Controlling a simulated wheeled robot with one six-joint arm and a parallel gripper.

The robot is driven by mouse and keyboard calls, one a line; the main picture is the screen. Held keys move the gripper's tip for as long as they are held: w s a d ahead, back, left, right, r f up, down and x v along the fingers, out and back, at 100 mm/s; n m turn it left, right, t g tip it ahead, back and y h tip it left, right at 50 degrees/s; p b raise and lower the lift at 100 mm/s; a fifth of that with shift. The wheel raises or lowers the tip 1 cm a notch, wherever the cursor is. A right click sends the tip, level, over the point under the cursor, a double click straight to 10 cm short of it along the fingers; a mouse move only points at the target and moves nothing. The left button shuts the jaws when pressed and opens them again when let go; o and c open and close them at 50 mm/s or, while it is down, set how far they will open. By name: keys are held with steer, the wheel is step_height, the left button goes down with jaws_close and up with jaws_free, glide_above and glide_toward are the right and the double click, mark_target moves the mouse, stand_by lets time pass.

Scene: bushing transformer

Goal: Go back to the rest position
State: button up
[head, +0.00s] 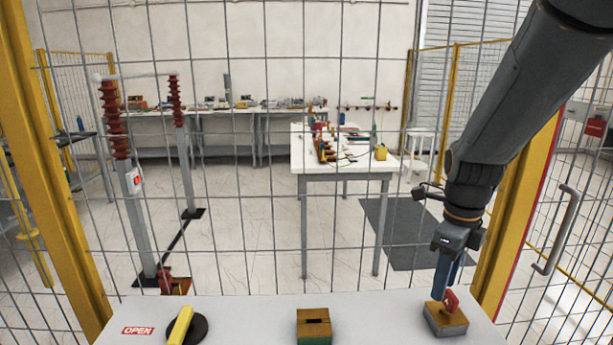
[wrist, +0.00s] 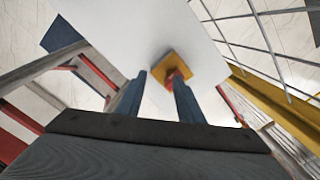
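My gripper (head: 449,275) hangs at the right, pointing down just above a block (head: 437,320) with a red key-like piece (head: 451,299) standing on it. In the wrist view my gripper's two blue fingers (wrist: 160,84) are apart. The block's yellow-brown top (wrist: 184,63) and the red piece (wrist: 174,75) show past the fingertips, close to the right finger. I cannot tell whether that finger touches the red piece. Nothing is seen held between the fingers.
The white counter (head: 260,308) also bears a similar block with a slot (head: 314,326), a black disc with a yellow bar (head: 184,326) and an OPEN label (head: 138,331). A wire mesh fence with yellow posts (head: 58,190) stands behind it. Free counter lies between the blocks.

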steer(key=s+a+f+n+b, duration=0.1)
steer(key=s+a+f+n, duration=0.1)
steer(key=n, duration=0.6)
steer(key=s+a+f+n+b, duration=0.1)
steer(key=s+a+f+n, duration=0.1)
steer(key=n, duration=0.7)
steer(key=s+a+f+n+t+b, duration=0.1)
steer(key=s+a+f+n, duration=0.1)
steer(key=a+n, duration=0.3)
steer(key=shift+f+n, duration=0.35)
steer(key=shift+n, duration=0.5)
steer(key=shift+f+n, duration=0.3)
steer(key=shift+n, duration=0.55)
steer(key=shift+s+a+f+n, duration=0.1)
steer(key=shift+s+a+n, duration=0.1)
steer(key=shift+n, duration=0.35)
steer(key=shift+s+a+f+n, duration=0.1)
steer(key=shift+a+n, duration=0.05)
steer(key=shift+n, duration=0.4)
